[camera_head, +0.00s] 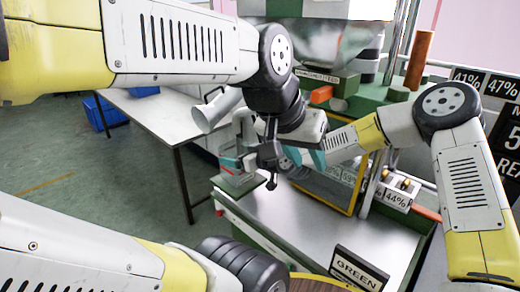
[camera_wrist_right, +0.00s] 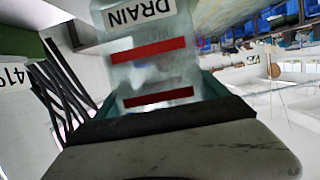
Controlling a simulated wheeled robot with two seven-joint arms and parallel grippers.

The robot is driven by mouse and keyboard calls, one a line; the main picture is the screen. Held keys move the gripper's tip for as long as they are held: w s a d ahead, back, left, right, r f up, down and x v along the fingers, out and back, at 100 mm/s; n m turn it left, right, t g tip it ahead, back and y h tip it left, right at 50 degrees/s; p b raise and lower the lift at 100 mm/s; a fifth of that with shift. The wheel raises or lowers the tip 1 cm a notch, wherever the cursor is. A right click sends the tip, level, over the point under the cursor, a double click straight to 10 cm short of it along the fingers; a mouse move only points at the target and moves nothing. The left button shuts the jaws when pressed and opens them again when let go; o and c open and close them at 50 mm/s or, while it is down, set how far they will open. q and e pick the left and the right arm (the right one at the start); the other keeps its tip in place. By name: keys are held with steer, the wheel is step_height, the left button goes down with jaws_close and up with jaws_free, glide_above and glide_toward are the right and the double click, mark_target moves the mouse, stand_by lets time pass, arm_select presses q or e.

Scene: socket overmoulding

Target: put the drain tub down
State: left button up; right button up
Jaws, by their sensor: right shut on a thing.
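The drain tub (camera_wrist_right: 158,65) fills the upper middle of the right wrist view. It is a translucent container with a white DRAIN label and two red bands. My right gripper (camera_wrist_right: 160,98) is shut on it, with teal finger edges at its sides.
A steel-topped bench (camera_head: 320,225) with a GREEN sign (camera_head: 357,268) lies below the grippers, its top mostly bare. A white table (camera_head: 150,112) stands at the left, with blue crates (camera_head: 98,112) beyond. The machine with a hopper (camera_head: 320,45) stands behind. Percentage signs (camera_head: 397,198) stand at the right.

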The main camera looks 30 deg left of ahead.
steer(key=shift+f, duration=0.1)
steer(key=o, duration=1.4)
steer(key=shift+o, duration=0.2)
steer(key=v, duration=1.2)
